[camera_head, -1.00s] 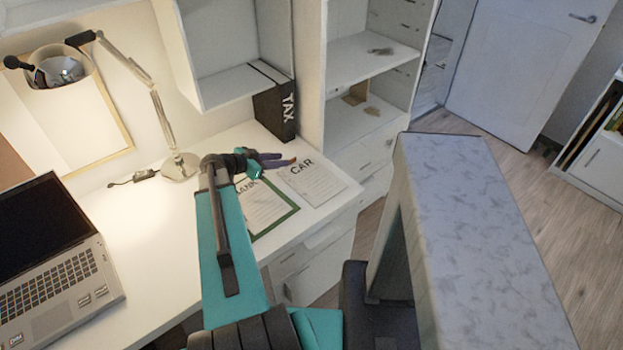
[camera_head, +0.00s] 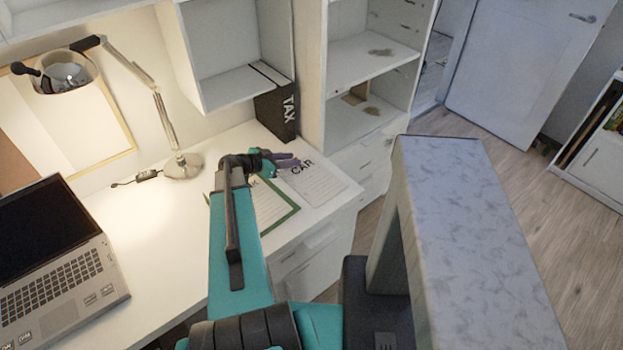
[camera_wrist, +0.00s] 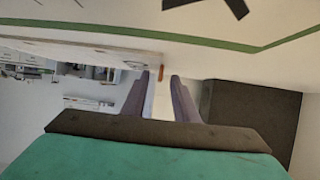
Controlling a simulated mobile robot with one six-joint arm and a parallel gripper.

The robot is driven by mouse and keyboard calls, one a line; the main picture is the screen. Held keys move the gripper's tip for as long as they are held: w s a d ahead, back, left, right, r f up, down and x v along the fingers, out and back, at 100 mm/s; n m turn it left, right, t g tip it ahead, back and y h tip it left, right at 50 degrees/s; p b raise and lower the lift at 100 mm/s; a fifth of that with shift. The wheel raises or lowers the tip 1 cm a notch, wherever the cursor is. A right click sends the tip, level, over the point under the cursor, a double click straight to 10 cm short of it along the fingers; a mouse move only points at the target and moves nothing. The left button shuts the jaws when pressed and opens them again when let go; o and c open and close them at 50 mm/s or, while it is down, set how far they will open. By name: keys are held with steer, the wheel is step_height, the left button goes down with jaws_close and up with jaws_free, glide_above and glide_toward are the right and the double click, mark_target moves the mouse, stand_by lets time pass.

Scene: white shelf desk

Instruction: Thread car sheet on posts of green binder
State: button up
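The car sheet (camera_head: 318,188), white with "CAR" at its top, lies flat on the desk near its right end. The green binder (camera_head: 283,217) lies to its left, with a white page inside its green border. My gripper (camera_head: 287,160) is over the far part of the two, partly covering the top of the binder and the sheet's far edge. In the wrist view my gripper (camera_wrist: 160,90) has its two purple-grey fingers apart, with no sheet seen between them. The binder's green border (camera_wrist: 130,32) crosses the top of that view. The posts cannot be made out.
A black TAX folder (camera_head: 276,108) stands behind the sheet, beside a white shelf unit (camera_head: 365,60). A lamp (camera_head: 183,165) and a laptop (camera_head: 50,255) are on the left of the desk (camera_head: 165,225). The desk's middle is clear.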

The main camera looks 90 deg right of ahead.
stand_by(0.3)
jaws_close()
steer(key=shift+r, duration=0.1)
step_height(320, 180, up, 10)
steer(key=b, duration=0.2)
steer(key=shift+b, duration=0.35)
stand_by(0.5)
stand_by(0.6)
